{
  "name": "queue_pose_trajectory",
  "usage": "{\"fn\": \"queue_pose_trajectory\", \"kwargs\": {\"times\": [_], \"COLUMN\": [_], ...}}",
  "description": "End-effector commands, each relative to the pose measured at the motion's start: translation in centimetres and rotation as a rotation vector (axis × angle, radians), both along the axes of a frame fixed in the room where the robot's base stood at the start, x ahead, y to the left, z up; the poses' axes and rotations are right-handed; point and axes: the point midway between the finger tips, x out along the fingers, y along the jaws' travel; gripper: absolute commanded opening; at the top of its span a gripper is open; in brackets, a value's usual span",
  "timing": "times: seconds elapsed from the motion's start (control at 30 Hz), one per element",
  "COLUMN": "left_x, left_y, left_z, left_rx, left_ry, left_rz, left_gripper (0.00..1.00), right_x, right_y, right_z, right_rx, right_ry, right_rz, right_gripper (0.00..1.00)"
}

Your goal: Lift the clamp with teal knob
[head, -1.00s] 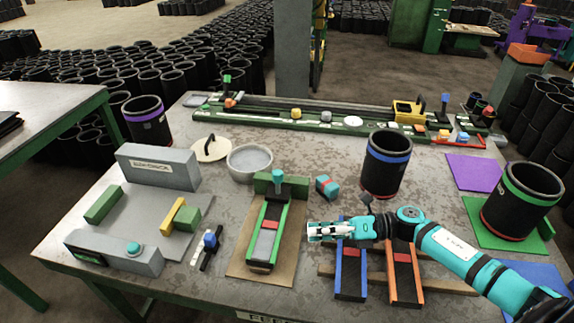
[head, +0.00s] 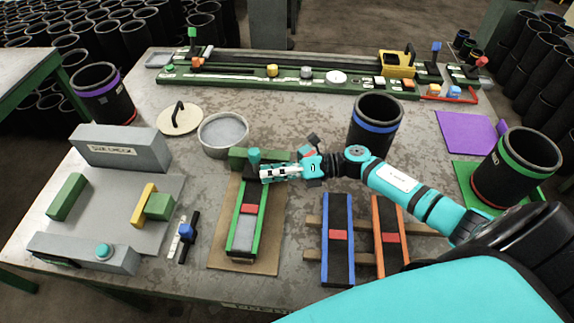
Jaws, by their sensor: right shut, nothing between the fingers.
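My right gripper (head: 266,174) reaches in from the right, pointing left. My left gripper is not in view.
A blue-railed track (head: 338,240) and an orange-railed track (head: 390,237) lie to the right. A black sleeve with blue band (head: 375,126) stands behind my right arm. A grey round pan (head: 223,134) is behind the clamp. A grey fixture (head: 122,147) is at left.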

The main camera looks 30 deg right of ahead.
Motion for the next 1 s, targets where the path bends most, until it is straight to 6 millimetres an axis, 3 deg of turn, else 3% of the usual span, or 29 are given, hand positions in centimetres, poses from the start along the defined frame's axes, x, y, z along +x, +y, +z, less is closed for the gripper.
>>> {"fn": "queue_pose_trajectory", "kwargs": {"times": [0.27,1.0], "left_x": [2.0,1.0], "left_y": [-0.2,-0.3], "left_z": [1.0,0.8], "left_rx": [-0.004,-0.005], "left_ry": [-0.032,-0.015], "left_rz": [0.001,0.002], "left_gripper": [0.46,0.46], "right_x": [1.0,1.1], "right_y": [2.1,2.1], "right_z": [-0.3,0.2], "right_rx": [0.0,0.035], "right_ry": [0.001,0.052], "right_rz": [0.0,0.0], "right_gripper": [0.0,0.0]}}
